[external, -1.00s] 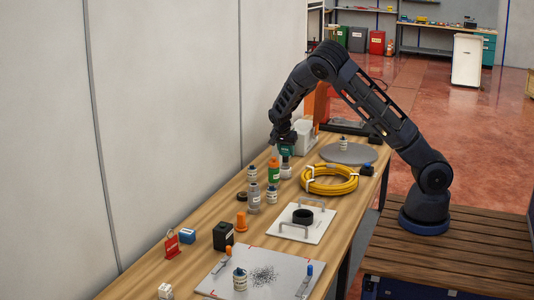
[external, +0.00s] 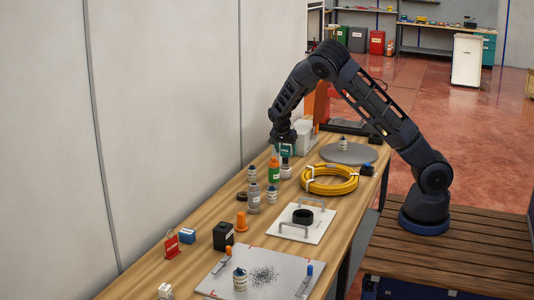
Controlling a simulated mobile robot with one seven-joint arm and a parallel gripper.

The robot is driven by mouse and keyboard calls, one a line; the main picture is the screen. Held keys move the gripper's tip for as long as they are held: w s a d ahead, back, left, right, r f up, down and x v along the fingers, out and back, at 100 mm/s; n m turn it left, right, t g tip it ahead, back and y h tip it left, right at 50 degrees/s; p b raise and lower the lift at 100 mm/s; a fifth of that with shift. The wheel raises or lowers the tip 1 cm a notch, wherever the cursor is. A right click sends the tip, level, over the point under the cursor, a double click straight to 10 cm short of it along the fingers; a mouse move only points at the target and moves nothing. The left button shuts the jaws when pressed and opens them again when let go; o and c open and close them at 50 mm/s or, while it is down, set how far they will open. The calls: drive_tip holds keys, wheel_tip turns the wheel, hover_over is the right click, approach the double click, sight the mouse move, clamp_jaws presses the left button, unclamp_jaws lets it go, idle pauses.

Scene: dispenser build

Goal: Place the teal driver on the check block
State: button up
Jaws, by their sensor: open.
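My gripper (external: 284,143) points down over the far part of the wooden bench. A teal thing (external: 287,151), which looks like the teal driver, is right at my fingertips, directly above a small white bottle (external: 286,171). My gripper is open; the fingers partly hide the teal thing, and I cannot tell whether it touches them or the bottle. I cannot tell for sure which thing is the check block; a black block (external: 223,236) and a small blue block (external: 187,236) stand near the front left.
A green bottle with an orange cap (external: 273,172) and several small bottles stand close to my gripper. A coiled yellow hose (external: 330,180), a white plate with handles (external: 305,232), a grey round plate (external: 350,153) and a grey mat (external: 222,283) occupy the bench (external: 160,262).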

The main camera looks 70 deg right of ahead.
drive_tip(key=v, duration=1.1)
drive_tip(key=s+a+r+n+t+y, duration=0.1)
drive_tip(key=s+a+r+n+y, duration=0.1)
drive_tip(key=s+a+r+n, duration=0.3)
drive_tip(key=s+a+r+y, duration=0.2)
drive_tip(key=s+a+r, duration=0.1)
drive_tip(key=s, duration=0.4)
drive_tip(key=s+a+r+n+t, duration=0.1)
drive_tip(key=s+a+r+n, duration=0.2)
drive_tip(key=s, duration=0.7)
drive_tip(key=s+a+r+n+t, duration=0.1)
drive_tip(key=s+a+r+n, duration=0.2)
drive_tip(key=s, duration=0.7)
drive_tip(key=s+a+r+n+t, duration=0.1)
drive_tip(key=s+a+r+n, duration=0.3)
drive_tip(key=s+a+n, duration=0.3)
drive_tip(key=shift+s+a+t, duration=0.3)
drive_tip(key=shift+s+a, duration=0.35)
drive_tip(key=shift+s, duration=0.9)
drive_tip(key=shift+r, duration=0.1)
